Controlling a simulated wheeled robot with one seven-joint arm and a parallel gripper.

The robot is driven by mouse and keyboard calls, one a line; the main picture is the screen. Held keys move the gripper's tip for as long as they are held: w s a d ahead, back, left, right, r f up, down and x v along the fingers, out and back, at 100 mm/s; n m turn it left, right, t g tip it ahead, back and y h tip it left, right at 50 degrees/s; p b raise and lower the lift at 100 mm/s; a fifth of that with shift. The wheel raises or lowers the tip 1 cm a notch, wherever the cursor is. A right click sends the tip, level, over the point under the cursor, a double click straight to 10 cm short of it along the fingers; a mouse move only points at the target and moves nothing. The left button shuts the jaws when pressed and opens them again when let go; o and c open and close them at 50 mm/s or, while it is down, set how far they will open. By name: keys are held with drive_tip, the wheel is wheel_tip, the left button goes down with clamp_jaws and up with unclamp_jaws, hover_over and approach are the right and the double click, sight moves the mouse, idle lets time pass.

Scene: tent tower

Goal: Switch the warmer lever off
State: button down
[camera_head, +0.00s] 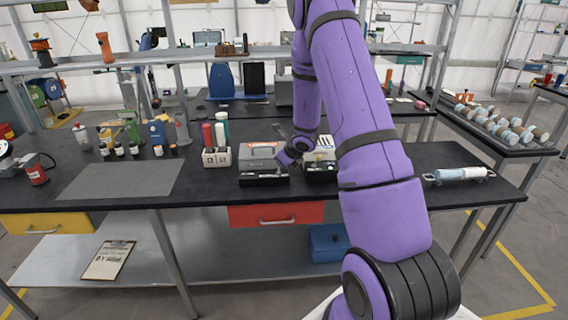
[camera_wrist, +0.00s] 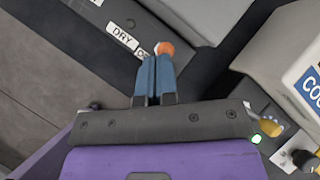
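My gripper (camera_head: 283,161) is low over the bench, between two grey-and-black units. In the wrist view its two blue fingers (camera_wrist: 155,60) lie side by side with only a thin gap. A small orange knob with a pale base (camera_wrist: 165,48), which looks like a lever end, is right at the fingertips; I cannot tell if they touch it. It is beside a dark panel (camera_wrist: 150,25) with a white "DRY" label (camera_wrist: 122,38) and a second label partly hidden by the fingers. The left unit (camera_head: 263,160) has a grey top; the right unit (camera_head: 320,160) is partly behind my arm.
A pale box with a blue "COO..." label (camera_wrist: 310,85) is close on the right in the wrist view, near a green light (camera_wrist: 257,138). A white holder with coloured tubes (camera_head: 217,157) stands left of the units. A grey mat (camera_head: 120,180) lies clear farther left.

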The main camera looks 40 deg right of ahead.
drive_tip(key=shift+w+a+n+g+h, duration=0.45)
drive_tip(key=shift+a+g+h, duration=0.2)
drive_tip(key=shift+g+h, duration=0.35)
idle(0.4)
drive_tip(key=shift+w+a, duration=0.15)
drive_tip(key=shift+a, duration=0.05)
idle(0.4)
drive_tip(key=shift+r, duration=0.1)
drive_tip(key=shift+r, duration=0.75)
